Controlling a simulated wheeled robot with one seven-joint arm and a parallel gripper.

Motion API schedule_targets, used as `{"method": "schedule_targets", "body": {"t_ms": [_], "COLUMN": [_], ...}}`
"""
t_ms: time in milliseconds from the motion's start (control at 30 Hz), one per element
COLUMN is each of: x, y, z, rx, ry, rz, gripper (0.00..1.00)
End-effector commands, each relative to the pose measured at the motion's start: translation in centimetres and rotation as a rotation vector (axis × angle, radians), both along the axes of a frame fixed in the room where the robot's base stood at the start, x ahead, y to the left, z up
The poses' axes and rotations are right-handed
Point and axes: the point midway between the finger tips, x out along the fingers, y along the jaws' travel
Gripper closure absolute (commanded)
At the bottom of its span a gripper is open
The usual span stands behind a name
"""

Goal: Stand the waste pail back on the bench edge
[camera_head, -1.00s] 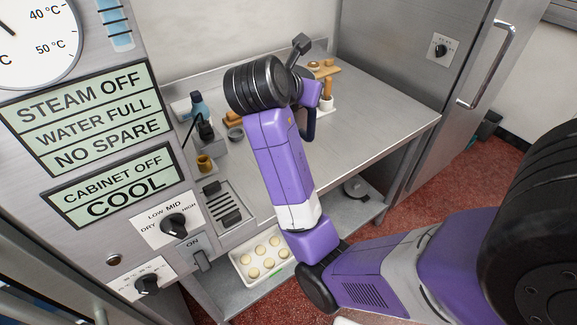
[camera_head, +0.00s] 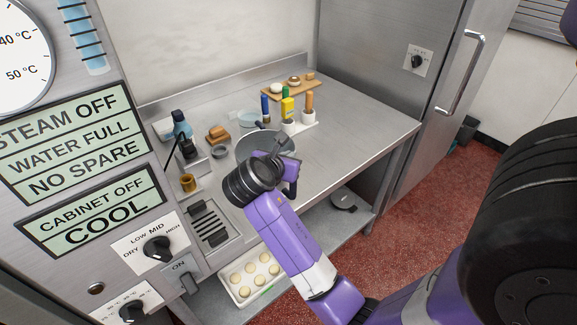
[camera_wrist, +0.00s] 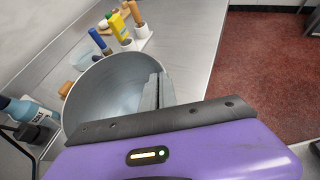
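The waste pail, a wide grey round vessel (camera_head: 246,146), shows over the bench behind my wrist in the head view. In the wrist view its open mouth and inner wall (camera_wrist: 105,92) fill the left middle. My gripper (camera_wrist: 160,90) is at the pail's right rim, with its grey fingers close together and the rim seeming to run between them. In the head view my gripper (camera_head: 284,146) is at the pail's near right side. The pail's base is hidden, so I cannot tell whether it touches the bench. The steel bench (camera_head: 350,140) has its front edge to the right.
Behind the pail stand a white holder with coloured-handled tools (camera_head: 288,108) and a wooden board (camera_head: 290,86). The bench's right part is clear.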

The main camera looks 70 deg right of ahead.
Motion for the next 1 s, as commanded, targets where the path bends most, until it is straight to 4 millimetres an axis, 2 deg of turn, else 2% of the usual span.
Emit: {"method": "schedule_targets", "body": {"t_ms": [100, 233, 633, 700, 767, 1000], "x": [0.0, 0.0, 0.0, 0.0, 0.0, 0.0], "y": [0.0, 0.0, 0.0, 0.0, 0.0, 0.0], "z": [-1.7, -3.0, -3.4, -3.6, -3.6, -3.6], "rx": [-0.001, -0.001, -0.002, 0.001, 0.001, 0.001], "ry": [0.002, 0.001, -0.003, 0.001, 0.001, 0.001], "rz": [0.0, 0.0, 0.001, 0.001, 0.001, 0.001], "gripper": [1.0, 1.0, 1.0, 0.86, 0.76, 0.76]}}
